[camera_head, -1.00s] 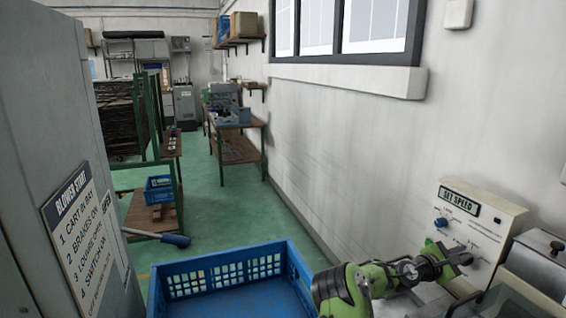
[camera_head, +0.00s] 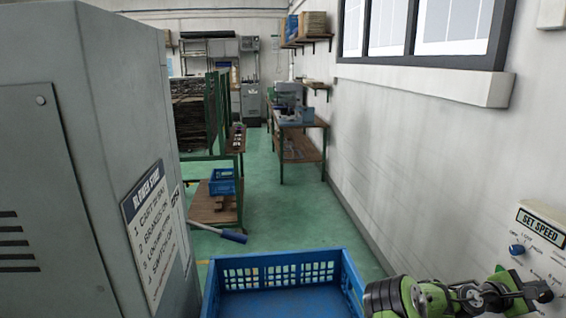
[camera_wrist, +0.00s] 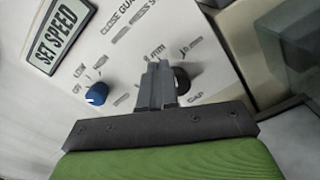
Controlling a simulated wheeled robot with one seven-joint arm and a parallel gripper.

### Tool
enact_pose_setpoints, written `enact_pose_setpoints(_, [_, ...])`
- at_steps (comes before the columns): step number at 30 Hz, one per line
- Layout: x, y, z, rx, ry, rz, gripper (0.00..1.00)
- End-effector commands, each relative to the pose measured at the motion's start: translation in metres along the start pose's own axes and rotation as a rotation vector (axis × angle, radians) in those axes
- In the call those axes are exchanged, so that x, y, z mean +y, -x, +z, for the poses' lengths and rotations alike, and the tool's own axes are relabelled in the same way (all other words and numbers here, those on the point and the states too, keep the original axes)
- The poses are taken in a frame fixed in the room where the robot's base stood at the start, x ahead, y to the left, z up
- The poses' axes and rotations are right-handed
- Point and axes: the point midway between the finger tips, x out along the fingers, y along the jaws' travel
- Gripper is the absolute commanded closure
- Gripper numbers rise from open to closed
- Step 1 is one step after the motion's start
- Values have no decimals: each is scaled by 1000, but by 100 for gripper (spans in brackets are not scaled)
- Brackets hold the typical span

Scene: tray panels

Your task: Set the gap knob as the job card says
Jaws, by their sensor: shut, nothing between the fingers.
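The black gap knob (camera_wrist: 183,80) sits on the pale control panel (camera_wrist: 120,62) in the wrist view, above the printed word GAP. Small scale marks stand around it, too small to read surely, and I cannot tell where it points. My gripper (camera_wrist: 157,84) is shut and empty, its fingertips just left of the knob in the picture. I cannot tell whether they touch it. In the head view my gripper (camera_head: 541,291) is in front of the panel (camera_head: 549,242) at the lower right. No card with a gap setting is legible.
A blue knob (camera_wrist: 97,93) on the panel lies left of my fingers, below the SET SPEED label (camera_wrist: 61,36). A grey cabinet (camera_head: 95,110) with a BLOWER START sign (camera_head: 155,235) stands at left. A blue crate (camera_head: 285,270) is in front. Green floor beyond is mostly clear.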

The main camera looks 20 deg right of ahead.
Motion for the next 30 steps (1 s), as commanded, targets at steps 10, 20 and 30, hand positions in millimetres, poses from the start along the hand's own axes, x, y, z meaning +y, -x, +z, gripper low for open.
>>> enact_pose_setpoints(10, [0,44,-2,5,4,-2,100])
enact_pose_setpoints(20, [-11,46,-7,5,1,-9,100])
enact_pose_setpoints(30, [-32,39,-6,4,3,-4,100])
